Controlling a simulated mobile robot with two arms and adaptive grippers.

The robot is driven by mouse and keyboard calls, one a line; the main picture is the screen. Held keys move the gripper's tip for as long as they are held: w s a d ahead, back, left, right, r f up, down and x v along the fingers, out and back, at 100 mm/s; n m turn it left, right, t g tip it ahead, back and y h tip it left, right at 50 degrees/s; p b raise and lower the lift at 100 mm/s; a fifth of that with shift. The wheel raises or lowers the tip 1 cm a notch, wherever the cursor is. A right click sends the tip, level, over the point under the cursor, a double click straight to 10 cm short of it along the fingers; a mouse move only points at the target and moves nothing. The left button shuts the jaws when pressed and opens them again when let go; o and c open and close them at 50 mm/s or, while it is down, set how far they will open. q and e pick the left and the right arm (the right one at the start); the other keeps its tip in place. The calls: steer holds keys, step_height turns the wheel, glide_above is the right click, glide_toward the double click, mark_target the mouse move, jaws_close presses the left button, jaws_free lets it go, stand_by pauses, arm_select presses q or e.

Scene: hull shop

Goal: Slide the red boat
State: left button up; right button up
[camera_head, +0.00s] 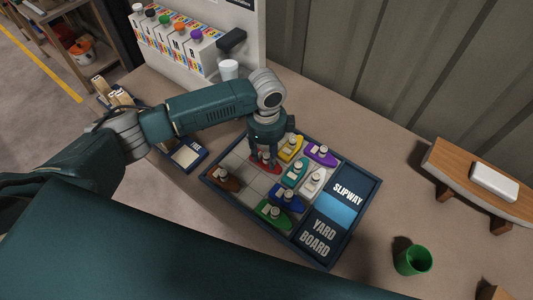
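The red boat (275,168) sits on the yard board (318,230), near the board's far left part. My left gripper (263,156) points down right over the red boat, with its fingers at the boat's upper part. The fingers hide much of the boat, and I cannot tell whether they close on it. Around it stand a yellow boat (290,150), a purple boat (321,155), a teal boat (295,173), a white boat (311,182), a blue boat (287,198), a green boat (273,216) and a brown boat (225,181). My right gripper is not in view.
The blue slipway strip (337,208) at the board's right side is empty. Bare squares lie between the red and brown boats. A green cup (412,260) and a wooden stand (475,185) are to the right.

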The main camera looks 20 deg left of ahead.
arm_select(q)
steer(key=shift+c, duration=0.5)
jaws_close()
steer(key=shift+w+a, duration=0.1)
steer(key=shift+a, duration=0.1)
steer(key=a, duration=0.2)
steer(key=w+a+p, duration=0.1)
steer(key=a, duration=0.1)
steer(key=w+a, duration=0.1)
steer(key=a, duration=0.1)
steer(key=shift+w, duration=0.1)
steer(key=shift+r, duration=0.1)
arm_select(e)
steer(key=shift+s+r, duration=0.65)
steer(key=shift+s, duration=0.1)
